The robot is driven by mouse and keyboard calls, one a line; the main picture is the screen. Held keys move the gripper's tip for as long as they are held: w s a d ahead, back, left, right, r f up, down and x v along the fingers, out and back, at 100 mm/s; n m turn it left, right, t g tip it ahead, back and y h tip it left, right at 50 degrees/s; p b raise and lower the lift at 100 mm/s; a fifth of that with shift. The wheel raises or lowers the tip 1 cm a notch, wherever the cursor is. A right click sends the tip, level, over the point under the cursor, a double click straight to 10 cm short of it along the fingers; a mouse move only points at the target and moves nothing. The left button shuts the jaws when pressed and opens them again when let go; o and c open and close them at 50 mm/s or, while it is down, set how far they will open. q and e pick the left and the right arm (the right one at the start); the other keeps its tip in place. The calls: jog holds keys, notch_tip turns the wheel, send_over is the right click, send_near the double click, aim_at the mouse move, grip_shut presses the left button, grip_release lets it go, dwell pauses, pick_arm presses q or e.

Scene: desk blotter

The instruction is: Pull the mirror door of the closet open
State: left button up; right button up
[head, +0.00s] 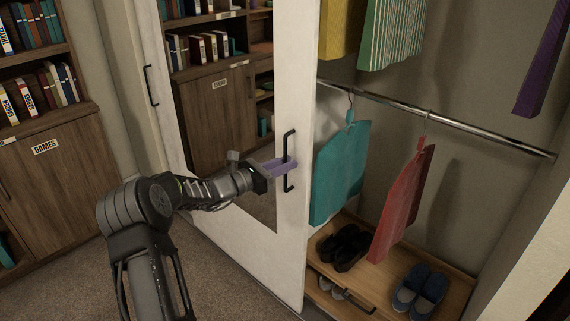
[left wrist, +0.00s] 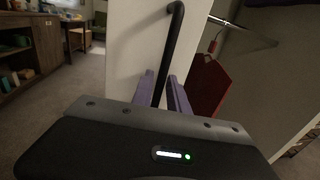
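The mirror door (head: 290,70) of the closet is a white-framed panel with a tall mirror (head: 215,115). Its free edge stands beside the exposed closet interior. A black bar handle (head: 289,147) is upright on the door's right frame. My left gripper (head: 282,164) has purple fingers at this handle. In the left wrist view the handle (left wrist: 173,40) passes down between the two fingers, which sit close on either side of it. The handle's lower part is hidden there by the gripper body. My right gripper is in neither view.
A metal rail (head: 460,125) holds a teal garment (head: 338,172) and a red garment (head: 402,205). Shoes (head: 345,246) and blue slippers (head: 420,290) rest on the wooden closet floor. Another black handle (head: 151,86) is farther left. A bookcase (head: 50,185) stands at the left. Carpet (head: 225,285) is clear before the door.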

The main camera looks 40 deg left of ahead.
pick_arm(q)
jog(key=v, duration=0.7)
jog(key=shift+s+a, duration=0.15)
jog(key=shift+s, duration=0.25)
dwell(0.4)
